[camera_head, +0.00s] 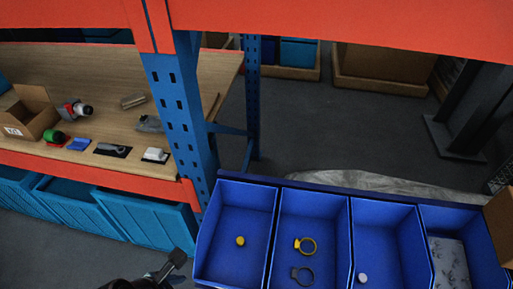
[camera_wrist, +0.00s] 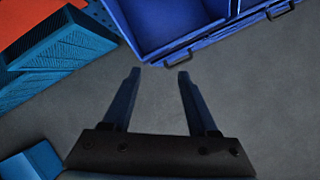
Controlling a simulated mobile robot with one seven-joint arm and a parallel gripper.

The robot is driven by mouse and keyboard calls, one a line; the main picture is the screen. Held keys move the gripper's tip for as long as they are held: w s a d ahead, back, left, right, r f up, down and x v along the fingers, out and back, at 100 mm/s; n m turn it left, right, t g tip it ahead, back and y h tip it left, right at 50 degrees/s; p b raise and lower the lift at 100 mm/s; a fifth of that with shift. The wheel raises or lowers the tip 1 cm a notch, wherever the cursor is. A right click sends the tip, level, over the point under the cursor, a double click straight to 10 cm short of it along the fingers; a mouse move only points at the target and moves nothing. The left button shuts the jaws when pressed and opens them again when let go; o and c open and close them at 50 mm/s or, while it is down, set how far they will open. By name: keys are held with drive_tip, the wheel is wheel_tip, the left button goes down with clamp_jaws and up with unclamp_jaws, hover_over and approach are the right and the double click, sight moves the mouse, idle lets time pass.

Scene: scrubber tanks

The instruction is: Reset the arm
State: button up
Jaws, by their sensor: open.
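My gripper (camera_wrist: 158,76) is in the wrist view with its two fingers spread apart. Nothing is between them, and bare grey floor lies behind them. In the head view, part of my gripper (camera_head: 170,268) shows at the bottom edge, just left of the blue bins; most of my arm is out of the picture there.
Blue bins (camera_head: 208,238) stand at the lower right, holding a yellow knob (camera_head: 240,241), a yellow ring (camera_head: 305,246), a dark ring (camera_head: 302,275) and a pale round piece (camera_head: 362,278). A wooden workbench (camera_head: 60,65) with tools and a blue rack post (camera_head: 181,100) are at left.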

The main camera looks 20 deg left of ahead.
drive_tip(key=w+a+r+m+t+y+b, duration=0.2)
drive_tip(key=w+r+m+t+y, duration=0.25)
drive_tip(key=w+r+m, duration=0.85)
drive_tip(key=w+d+r+m+t, duration=0.1)
drive_tip(key=w+d+r+t, duration=0.2)
drive_tip(key=r, duration=0.4)
drive_tip(key=w+d+r+m+t, duration=0.1)
drive_tip(key=w+r+m+t, duration=0.1)
drive_tip(key=w+r, duration=0.4)
drive_tip(key=w+d+r+m+t+b, duration=0.1)
drive_tip(key=d+r+m+t, duration=0.3)
drive_tip(key=r, duration=0.4)
drive_tip(key=d+r+m+t+b, duration=0.1)
drive_tip(key=d+r+m+t, duration=0.1)
drive_tip(key=d+r+m, duration=0.5)
drive_tip(key=s+d+r+m+t+h, duration=0.2)
drive_tip(key=s+d+r+t, duration=0.1)
drive_tip(key=r, duration=0.5)
drive_tip(key=s+d+r+m+t+h+b, duration=0.1)
drive_tip(key=s+d+r+m+t+h, duration=0.1)
drive_tip(key=s+d+r, duration=0.4)
wheel_tip(320, 180, up, 3)
drive_tip(key=shift+s+f+m+t, duration=0.15)
drive_tip(key=shift+m+t, duration=0.55)
drive_tip(key=shift+t, duration=0.45)
drive_tip(key=shift+d, duration=0.15)
